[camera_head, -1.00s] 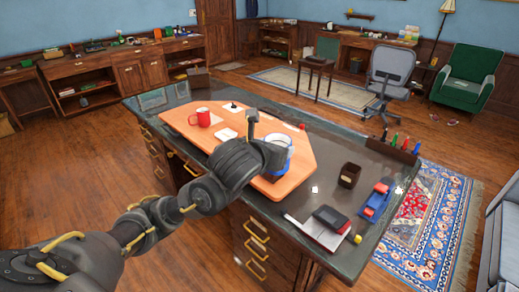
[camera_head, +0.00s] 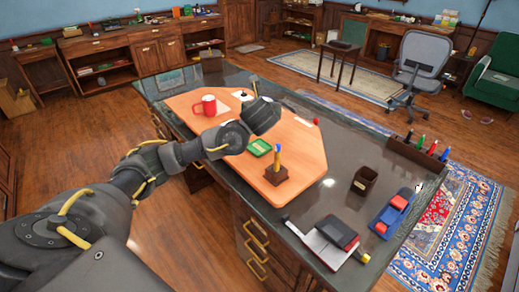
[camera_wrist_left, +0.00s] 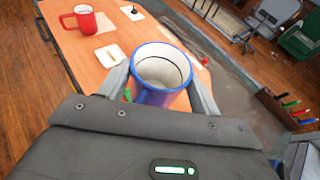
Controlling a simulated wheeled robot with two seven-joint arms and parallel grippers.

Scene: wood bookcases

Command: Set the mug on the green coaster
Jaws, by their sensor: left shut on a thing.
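In the left wrist view a blue mug (camera_wrist_left: 152,96) with a pale inside stands between the two fingers of my left gripper (camera_wrist_left: 163,88), which is shut on it. In the head view my left gripper (camera_head: 262,112) is over the orange board, and it hides the mug. The green coaster (camera_head: 260,147) lies on the board, just nearer than the gripper. A sliver of green shows beside the mug in the left wrist view. My right gripper is in neither view.
A red mug (camera_head: 208,105) stands on the orange board (camera_head: 306,150) at the far left. A dark block with upright blue and yellow items (camera_head: 277,172) is close to the coaster. A brown cup (camera_head: 364,180), books (camera_head: 325,240) and a pen rack (camera_head: 418,155) are on the dark desk.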

